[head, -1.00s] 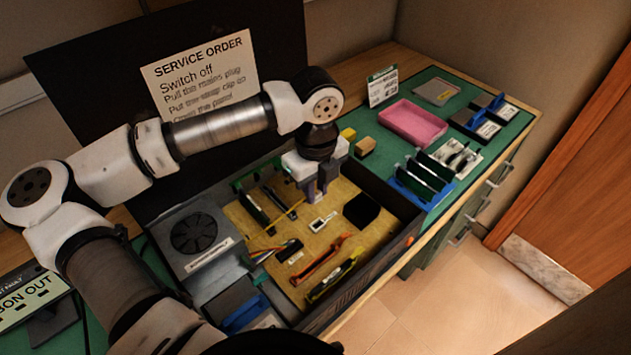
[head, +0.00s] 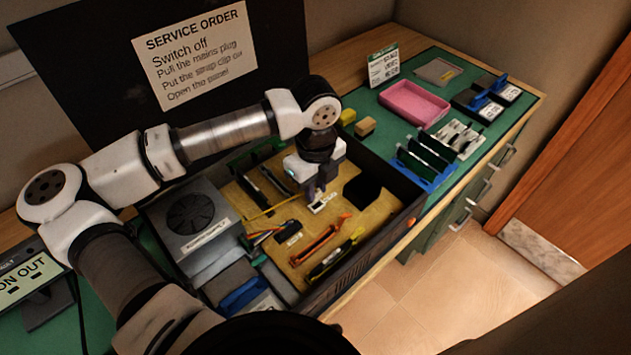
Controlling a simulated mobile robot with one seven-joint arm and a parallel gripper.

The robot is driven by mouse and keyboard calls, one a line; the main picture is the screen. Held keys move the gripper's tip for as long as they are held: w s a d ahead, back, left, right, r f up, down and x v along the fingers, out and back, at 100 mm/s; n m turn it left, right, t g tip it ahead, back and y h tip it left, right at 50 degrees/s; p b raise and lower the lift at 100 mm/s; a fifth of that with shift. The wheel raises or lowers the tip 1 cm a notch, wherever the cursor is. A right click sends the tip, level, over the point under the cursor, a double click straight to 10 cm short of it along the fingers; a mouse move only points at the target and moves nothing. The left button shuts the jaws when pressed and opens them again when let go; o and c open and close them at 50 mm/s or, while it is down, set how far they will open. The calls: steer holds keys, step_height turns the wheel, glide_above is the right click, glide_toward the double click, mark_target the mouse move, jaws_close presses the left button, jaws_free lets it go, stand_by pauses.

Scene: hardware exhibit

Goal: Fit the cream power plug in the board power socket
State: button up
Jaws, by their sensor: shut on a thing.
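My gripper (head: 318,192) points down into the open case, low over the tan board (head: 338,222). Its fingers are shut on a small piece, which they almost wholly hide. No cream power plug shows clearly elsewhere, so I take this piece to be it. A small white part with a dark middle (head: 323,203) lies on the board right beside the fingertips. I cannot tell whether they touch. A dark block (head: 288,231) with coloured wires (head: 263,234) sits to the left. I cannot make out which part is the board power socket.
The dark case wall (head: 385,232) rises around the board. A fan unit (head: 190,216) stands at left. An orange-handled tool (head: 322,238) and a yellow-black one (head: 335,257) lie in front. A pink tray (head: 415,103) and a blue rack (head: 425,172) stand on the green mat.

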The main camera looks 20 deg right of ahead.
mark_target(316, 196)
steer(key=shift+f+b, duration=1.6)
steer(key=shift+b, duration=0.6)
stand_by(1.0)
steer(key=o, duration=0.8)
steer(key=shift+s+f, duration=0.1)
steer(key=shift+a, duration=0.1)
steer(key=shift+c, duration=0.2)
steer(key=shift+o, duration=0.8)
steer(key=shift+r, duration=0.25)
steer(key=shift+r, duration=0.5)
